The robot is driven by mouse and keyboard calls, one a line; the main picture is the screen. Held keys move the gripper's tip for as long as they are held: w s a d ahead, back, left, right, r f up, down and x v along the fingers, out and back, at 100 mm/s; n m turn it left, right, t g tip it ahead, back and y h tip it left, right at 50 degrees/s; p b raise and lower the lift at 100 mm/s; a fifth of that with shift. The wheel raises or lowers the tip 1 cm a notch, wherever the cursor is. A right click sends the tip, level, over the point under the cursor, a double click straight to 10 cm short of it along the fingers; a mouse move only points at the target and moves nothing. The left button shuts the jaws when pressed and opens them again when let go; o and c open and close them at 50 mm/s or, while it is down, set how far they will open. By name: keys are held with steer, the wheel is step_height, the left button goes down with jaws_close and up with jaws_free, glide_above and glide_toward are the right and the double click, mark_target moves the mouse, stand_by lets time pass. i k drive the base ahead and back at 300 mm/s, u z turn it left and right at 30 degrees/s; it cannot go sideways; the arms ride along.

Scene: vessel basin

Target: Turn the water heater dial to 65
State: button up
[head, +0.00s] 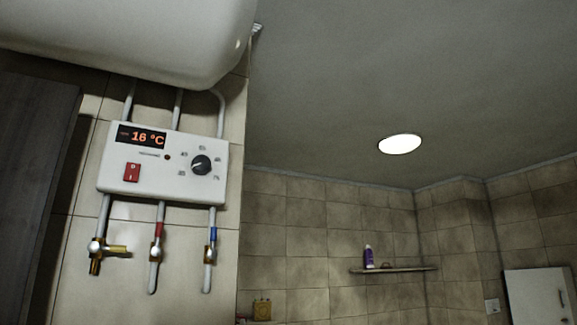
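The water heater control box (150,185) is a white panel on the tiled wall at the left of the head view. Its black round dial (201,165) sits at the right side of the panel, with a scale of small numbers around it that are too small to read surely. The dial's light pointer mark seems to point to the lower left. The display (141,137) reads 16 °C in orange. A red rocker switch (132,172) is at the lower left of the panel. My gripper is not in view.
The white heater tank (130,35) hangs above the panel. Pipes with valves (157,257) run below it. A dark cabinet (35,190) stands at the left. A shelf (395,269) with a purple bottle (369,257) is on the far wall. The space right of the panel looks open.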

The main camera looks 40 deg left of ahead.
mark_target(201, 164)
steer(key=z, duration=1.25)
steer(key=k, duration=1.1)
steer(key=u, duration=1.4)
